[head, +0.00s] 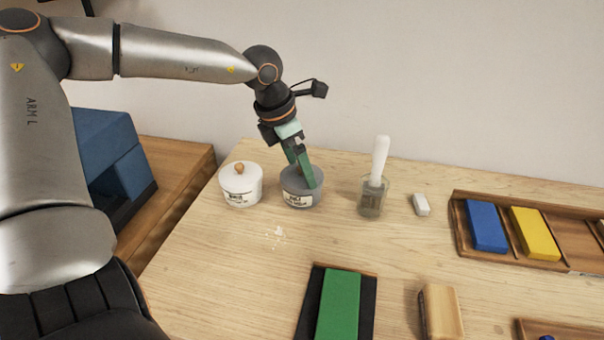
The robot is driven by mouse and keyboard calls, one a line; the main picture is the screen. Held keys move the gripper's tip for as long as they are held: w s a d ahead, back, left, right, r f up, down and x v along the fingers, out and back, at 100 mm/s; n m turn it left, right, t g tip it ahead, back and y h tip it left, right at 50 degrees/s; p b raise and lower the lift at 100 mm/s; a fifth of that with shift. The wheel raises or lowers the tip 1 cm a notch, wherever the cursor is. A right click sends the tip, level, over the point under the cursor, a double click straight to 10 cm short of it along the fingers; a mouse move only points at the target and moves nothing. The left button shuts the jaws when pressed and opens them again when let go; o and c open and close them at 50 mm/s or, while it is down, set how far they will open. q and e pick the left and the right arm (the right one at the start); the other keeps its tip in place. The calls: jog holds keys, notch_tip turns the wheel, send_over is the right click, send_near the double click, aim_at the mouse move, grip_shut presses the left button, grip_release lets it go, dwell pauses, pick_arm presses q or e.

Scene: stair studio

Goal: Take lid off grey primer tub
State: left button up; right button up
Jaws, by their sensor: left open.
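The grey primer tub (300,199) stands upright on the wooden table with a label on its front. Its grey lid (290,173) shows at the top, partly hidden by my left gripper. My left gripper (308,180) reaches down from above with green fingers at the tub's top. It is open, with its fingers over the lid area; I cannot tell whether they touch it. The lid's knob is hidden. My right gripper is out of view.
A white lidded tub (241,189) stands just left. A glass jar (372,199) with a white-handled tool stands right, near a white block (420,204). A wooden tray (459,222) holds blue and yellow blocks. A green block (339,303) lies in front. The table's middle is mostly clear.

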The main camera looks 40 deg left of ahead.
pick_arm(q)
jog(key=shift+s, duration=0.15)
grip_shut()
dwell(0.7)
jog(key=shift+f, duration=0.1)
